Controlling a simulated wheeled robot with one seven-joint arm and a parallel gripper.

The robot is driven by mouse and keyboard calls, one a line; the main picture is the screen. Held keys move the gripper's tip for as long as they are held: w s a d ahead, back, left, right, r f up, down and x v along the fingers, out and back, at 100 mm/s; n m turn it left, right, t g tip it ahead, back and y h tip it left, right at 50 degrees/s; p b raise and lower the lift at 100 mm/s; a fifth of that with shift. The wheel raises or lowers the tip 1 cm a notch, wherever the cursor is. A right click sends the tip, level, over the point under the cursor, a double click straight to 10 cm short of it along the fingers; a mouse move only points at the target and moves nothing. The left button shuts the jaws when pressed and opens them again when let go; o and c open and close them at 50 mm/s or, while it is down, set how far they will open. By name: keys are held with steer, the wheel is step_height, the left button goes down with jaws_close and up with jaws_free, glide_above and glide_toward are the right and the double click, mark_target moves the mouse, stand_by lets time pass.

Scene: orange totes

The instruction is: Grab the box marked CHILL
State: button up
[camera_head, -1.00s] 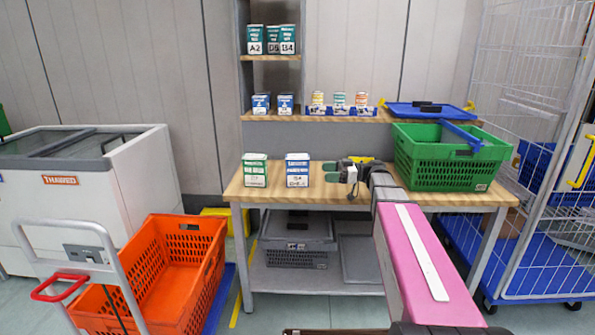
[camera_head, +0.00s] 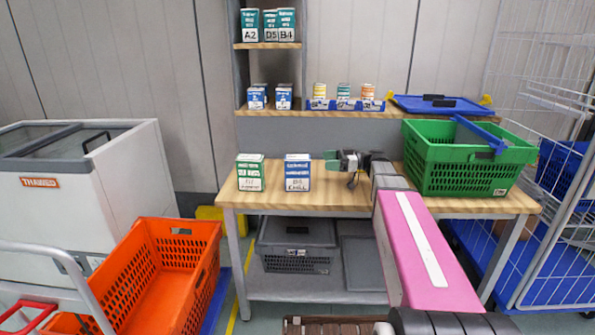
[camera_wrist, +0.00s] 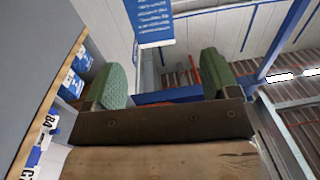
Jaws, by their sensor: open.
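The box marked CHILL (camera_head: 298,172), blue above and white below, stands upright on the wooden worktable (camera_head: 360,203), left of my gripper. My gripper (camera_head: 332,160) is open and empty, just right of this box and apart from it. In the wrist view its two green finger pads (camera_wrist: 160,80) stand wide apart. A blue and white box (camera_wrist: 152,22), seemingly the CHILL box, shows beyond the fingertips there, cut by the top edge; its label is not readable.
A green and white box (camera_head: 250,173) stands close left of the CHILL box. A green basket (camera_head: 465,165) sits at the table's right. Small boxes stand on a raised shelf (camera_head: 330,114) behind. An orange tote (camera_head: 150,280) is at front left.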

mark_target(300, 156)
steer(key=a, duration=1)
steer(key=shift+w+a, duration=0.1)
steer(key=shift+a, duration=0.3)
steer(key=shift+c, duration=0.3)
steer(key=c, duration=1.4)
steer(key=shift+r, duration=0.15)
